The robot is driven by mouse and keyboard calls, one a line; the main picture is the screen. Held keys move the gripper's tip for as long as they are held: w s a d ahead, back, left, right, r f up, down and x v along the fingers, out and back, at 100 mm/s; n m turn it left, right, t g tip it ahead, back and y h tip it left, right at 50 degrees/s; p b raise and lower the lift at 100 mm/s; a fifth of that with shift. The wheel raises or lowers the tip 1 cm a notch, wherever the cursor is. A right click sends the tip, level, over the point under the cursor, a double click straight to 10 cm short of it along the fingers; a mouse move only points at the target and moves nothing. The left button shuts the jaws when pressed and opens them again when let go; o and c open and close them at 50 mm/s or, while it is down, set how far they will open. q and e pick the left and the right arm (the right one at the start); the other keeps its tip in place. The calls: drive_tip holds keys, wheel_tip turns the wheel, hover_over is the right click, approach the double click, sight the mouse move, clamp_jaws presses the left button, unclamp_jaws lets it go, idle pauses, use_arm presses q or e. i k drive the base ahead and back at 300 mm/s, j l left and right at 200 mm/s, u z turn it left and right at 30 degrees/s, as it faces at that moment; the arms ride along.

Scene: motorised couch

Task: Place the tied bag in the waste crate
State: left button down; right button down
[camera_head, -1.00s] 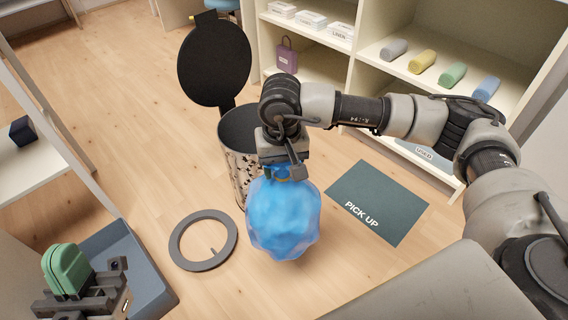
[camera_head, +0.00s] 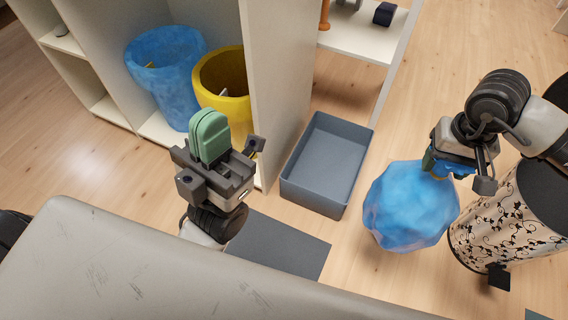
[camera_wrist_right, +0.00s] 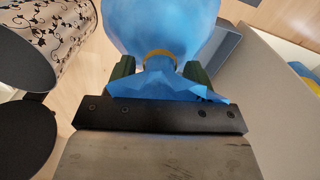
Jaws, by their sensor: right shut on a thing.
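The tied blue bag (camera_head: 408,208) hangs from my right gripper (camera_head: 452,172), which is shut on its gathered neck. In the right wrist view the bag (camera_wrist_right: 160,25) has a yellow tie (camera_wrist_right: 158,54) around the neck between the green finger pads. The grey-blue open crate (camera_head: 365,140) on the floor looks empty and appears to be the waste crate. The bag is just right of the crate in the head view, not over it. My left gripper (camera_head: 209,137) has its green fingers together with nothing seen between them, left of the crate.
A blue bin (camera_head: 165,85) and a yellow bin (camera_head: 222,65) stand in a shelf unit, whose side panel (camera_head: 285,75) rises beside the crate. A dark mat (camera_head: 280,246) lies in front of the crate.

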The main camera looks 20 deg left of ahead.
sight(324, 175)
drive_tip(key=l+u, duration=0.15)
drive_tip(key=u, duration=0.3)
drive_tip(key=l+u, duration=0.2)
drive_tip(key=u, duration=0.25)
drive_tip(key=l+u, duration=0.2)
drive_tip(key=u, duration=0.25)
drive_tip(key=i+l, duration=0.25)
drive_tip(key=i, duration=0.2)
